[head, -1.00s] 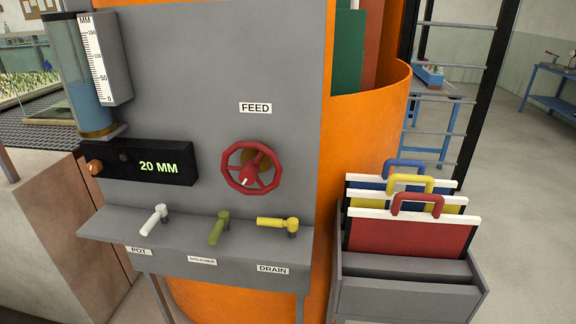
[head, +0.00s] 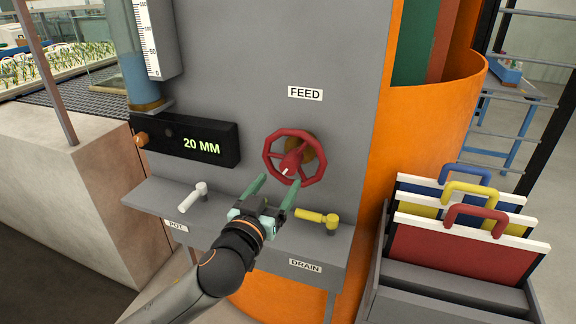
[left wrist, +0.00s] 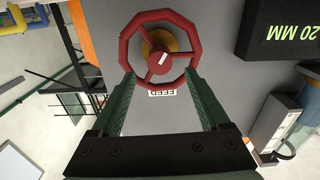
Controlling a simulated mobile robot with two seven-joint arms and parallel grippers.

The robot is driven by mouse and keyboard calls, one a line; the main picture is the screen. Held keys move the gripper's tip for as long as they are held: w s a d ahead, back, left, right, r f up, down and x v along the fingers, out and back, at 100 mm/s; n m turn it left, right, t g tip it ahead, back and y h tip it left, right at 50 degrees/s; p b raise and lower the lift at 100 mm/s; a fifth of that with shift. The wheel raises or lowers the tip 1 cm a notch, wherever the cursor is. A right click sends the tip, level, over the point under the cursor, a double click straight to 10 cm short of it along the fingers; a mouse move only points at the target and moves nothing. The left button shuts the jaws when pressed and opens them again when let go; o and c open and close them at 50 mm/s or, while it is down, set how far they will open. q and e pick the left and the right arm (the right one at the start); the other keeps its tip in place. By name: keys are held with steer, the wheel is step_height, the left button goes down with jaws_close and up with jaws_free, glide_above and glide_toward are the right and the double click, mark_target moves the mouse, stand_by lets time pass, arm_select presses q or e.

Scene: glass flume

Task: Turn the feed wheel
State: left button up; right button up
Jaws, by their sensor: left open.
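The red feed wheel (head: 272,156) is on the grey panel (head: 345,60) under the FEED label (head: 305,93). It has a red hub with a white mark and an orange-brown part behind it. My left gripper (head: 274,181) is open and empty, with its green fingers pointing up at the wheel's lower part. In the left wrist view the wheel (left wrist: 126,50) appears ahead, upside down, with the open left gripper (left wrist: 165,82) reaching to its rim. I cannot tell whether the fingertips touch the rim. My right gripper is not in view.
A yellow DRAIN lever (head: 312,215) and a white POT lever (head: 190,198) stand on the shelf beside my gripper. The display (head: 190,141) reads 20 MM. A rack (head: 450,290) with red, yellow and blue handled boards stands at right.

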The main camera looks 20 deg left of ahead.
mark_target(288, 169)
arm_select(q)
steer(key=w+p, duration=0.1)
steer(key=w, duration=0.5)
steer(key=shift+w+d, duration=0.1)
steer(key=shift+w, duration=0.25)
jaws_close()
stand_by(0.3)
stand_by(0.8)
